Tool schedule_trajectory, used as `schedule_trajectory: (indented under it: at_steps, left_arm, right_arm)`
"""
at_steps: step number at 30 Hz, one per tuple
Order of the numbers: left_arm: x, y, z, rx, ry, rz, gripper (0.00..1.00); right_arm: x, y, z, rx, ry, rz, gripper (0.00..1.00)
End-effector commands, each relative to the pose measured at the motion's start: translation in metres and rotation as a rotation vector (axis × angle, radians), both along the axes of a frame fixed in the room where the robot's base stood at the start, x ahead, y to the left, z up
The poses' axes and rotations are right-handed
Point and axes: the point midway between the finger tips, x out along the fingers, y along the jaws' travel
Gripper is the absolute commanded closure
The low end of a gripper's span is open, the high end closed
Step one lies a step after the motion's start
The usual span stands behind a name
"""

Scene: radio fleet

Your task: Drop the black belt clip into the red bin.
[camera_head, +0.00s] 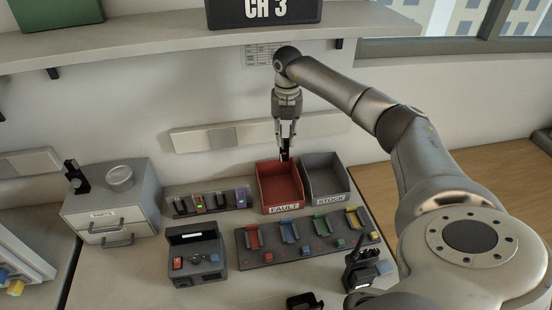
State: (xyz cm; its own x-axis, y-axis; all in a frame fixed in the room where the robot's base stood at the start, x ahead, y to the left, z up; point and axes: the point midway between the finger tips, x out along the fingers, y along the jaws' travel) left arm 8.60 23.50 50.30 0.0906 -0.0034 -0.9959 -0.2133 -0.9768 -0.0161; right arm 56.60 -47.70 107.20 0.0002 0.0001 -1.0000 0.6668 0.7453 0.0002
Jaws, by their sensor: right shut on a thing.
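My right gripper (286,143) is shut on a small black thing, the black belt clip (284,156), which shows only partly between the fingertips. The gripper points down over the back part of the red bin (283,187), which carries a "FAULT" label on its front. The clip appears to be above the bin or just at its opening; its exact height is hard to tell. The floor of the red bin that shows looks empty. My left gripper is not in view.
A grey "STOCK" bin (326,180) stands right beside the red bin. A rack with coloured slots (305,240) lies in front, a charger strip (208,202) to the left. A radio (362,270) stands near the front right. A shelf (170,42) runs above.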

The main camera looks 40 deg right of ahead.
Motion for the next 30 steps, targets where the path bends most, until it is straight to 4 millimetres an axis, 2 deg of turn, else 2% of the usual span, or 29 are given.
schedule_trajectory:
  at_steps: [12,17,24,25,30]
  left_arm:
    - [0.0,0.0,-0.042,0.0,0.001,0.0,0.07]
    - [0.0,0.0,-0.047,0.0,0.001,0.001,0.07]
    - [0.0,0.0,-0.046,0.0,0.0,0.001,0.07]
    - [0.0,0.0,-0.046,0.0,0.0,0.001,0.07]
    - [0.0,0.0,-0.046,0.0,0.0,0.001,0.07]
  right_arm:
    - [0.0,0.0,-0.048,0.0,0.001,0.004,1.0]
    - [0.0,0.0,-0.055,0.0,0.0,0.004,1.0]
    - [0.0,0.0,-0.054,-0.001,0.001,0.004,1.0]
    - [0.0,0.0,-0.054,-0.001,0.001,0.004,0.8]
    - [0.0,0.0,-0.054,-0.001,0.001,0.004,0.58]
